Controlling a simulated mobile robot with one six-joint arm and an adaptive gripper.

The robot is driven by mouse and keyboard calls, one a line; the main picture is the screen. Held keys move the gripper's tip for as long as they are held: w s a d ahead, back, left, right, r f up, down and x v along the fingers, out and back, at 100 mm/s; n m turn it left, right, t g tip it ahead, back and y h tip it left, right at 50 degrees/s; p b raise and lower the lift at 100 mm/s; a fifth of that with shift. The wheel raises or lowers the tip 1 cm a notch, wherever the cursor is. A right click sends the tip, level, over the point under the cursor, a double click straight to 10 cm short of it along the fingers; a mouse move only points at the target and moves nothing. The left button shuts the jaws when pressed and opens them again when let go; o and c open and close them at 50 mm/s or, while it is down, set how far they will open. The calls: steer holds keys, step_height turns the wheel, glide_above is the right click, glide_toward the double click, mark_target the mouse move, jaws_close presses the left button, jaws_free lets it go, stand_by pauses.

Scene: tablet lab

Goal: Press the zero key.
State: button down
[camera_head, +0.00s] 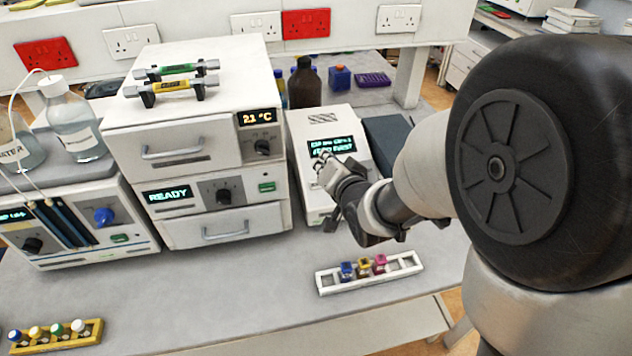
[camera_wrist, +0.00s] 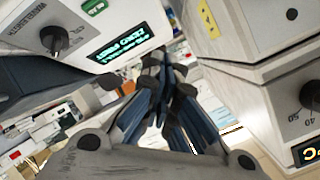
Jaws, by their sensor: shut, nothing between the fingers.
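The white instrument (camera_head: 350,160) with a dark two-line display (camera_head: 330,146) stands right of the oven stack; the lower line seems to read "ZERO FIRST". My gripper (camera_head: 323,166) is shut and empty, its fingertips over the sloping front just below the display. My gripper covers part of that front, and I cannot make out a key marked zero. In the wrist view, the shut fingers (camera_wrist: 166,65) point up the picture beside a white panel with a lit two-line display (camera_wrist: 130,42), a dark knob (camera_wrist: 55,39) and a green key (camera_wrist: 93,6). Contact cannot be told.
The oven stack (camera_head: 190,130) stands close on the left. A white rack (camera_head: 330,281) with several coloured caps lies in front, and a yellow vial rack (camera_head: 60,337) at front left. A brown bottle (camera_head: 304,85) stands behind. The bench front is mostly clear.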

steer(key=b, duration=0.6)
glide_above(320, 192)
steer(key=shift+s+d+f, duration=0.1)
steer(key=shift+f, duration=1.85)
steer(key=shift+s+f, duration=0.1)
steer(key=shift+f, duration=1.85)
steer(key=shift+w+f+b, duration=0.15)
steer(key=shift+f+b, duration=0.15)
steer(key=shift+f, duration=0.1)
steer(key=shift+w+f, duration=0.15)
steer(key=shift+f, duration=0.2)
steer(key=shift+r, duration=0.1)
steer(key=shift+s+r+p, duration=0.35)
steer(key=shift+r+p, duration=0.05)
steer(key=shift+r, duration=0.2)
steer(key=shift+r, duration=0.1)
steer(key=r+p, duration=0.1)
steer(key=s+r, duration=0.1)
steer(key=r, duration=0.1)
steer(key=s+r+p, duration=0.1)
steer(key=shift+d+r+p, duration=0.2)
steer(key=shift+d+p, duration=0.1)
steer(key=shift+p, duration=0.05)
